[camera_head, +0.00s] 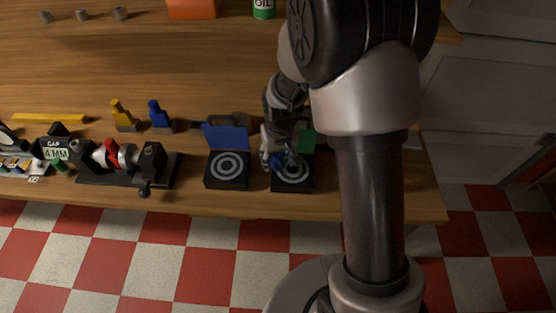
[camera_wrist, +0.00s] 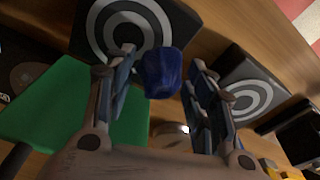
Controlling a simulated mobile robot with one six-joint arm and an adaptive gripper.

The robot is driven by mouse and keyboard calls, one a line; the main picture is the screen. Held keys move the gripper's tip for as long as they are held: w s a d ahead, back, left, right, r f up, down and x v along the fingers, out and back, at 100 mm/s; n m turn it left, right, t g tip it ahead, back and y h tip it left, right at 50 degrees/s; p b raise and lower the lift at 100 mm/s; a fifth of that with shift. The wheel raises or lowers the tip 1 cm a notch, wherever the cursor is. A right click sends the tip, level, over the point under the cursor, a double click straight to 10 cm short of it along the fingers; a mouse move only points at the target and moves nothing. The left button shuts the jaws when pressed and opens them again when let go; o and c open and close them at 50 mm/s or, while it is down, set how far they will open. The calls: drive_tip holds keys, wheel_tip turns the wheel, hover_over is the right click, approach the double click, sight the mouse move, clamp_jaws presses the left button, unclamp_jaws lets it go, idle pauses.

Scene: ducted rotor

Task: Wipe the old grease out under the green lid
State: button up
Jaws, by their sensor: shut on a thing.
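The green lid (camera_head: 307,139) stands open behind a black box with pale rings on its top (camera_head: 300,183). In the wrist view, the green lid (camera_wrist: 60,100) fills the lower left and the ringed box (camera_wrist: 90,35) is at the top. My gripper (camera_wrist: 160,65) is shut on a soft-looking dark blue wad (camera_wrist: 162,73). The wad overlaps the box's lower right part in that view; I cannot tell whether it touches the rings. In the head view, my gripper (camera_head: 277,160) is over the left part of this box, and my arm hides part of the lid.
A second ringed box (camera_head: 227,170) with an open blue lid (camera_head: 227,137) stands close on the left. Further left are a clamp-like fixture (camera_head: 120,160) and a gap display (camera_head: 55,153). Yellow (camera_head: 123,115) and blue (camera_head: 159,114) upright pieces stand behind. The table's front edge is near.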

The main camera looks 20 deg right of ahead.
drive_tip(key=shift+s+d+r+p, duration=0.15)
drive_tip(key=shift+r+p, duration=0.15)
drive_tip(key=shift+r, duration=0.25)
drive_tip(key=shift+d+r+p, duration=0.15)
drive_tip(key=shift+r+p, duration=0.1)
drive_tip(key=shift+r, duration=0.3)
drive_tip(key=shift+a+r+p, duration=0.15)
drive_tip(key=shift+r+p, duration=0.45)
drive_tip(key=shift+r, duration=0.1)
drive_tip(key=shift+r+p, duration=0.95)
drive_tip(key=shift+r, duration=0.3)
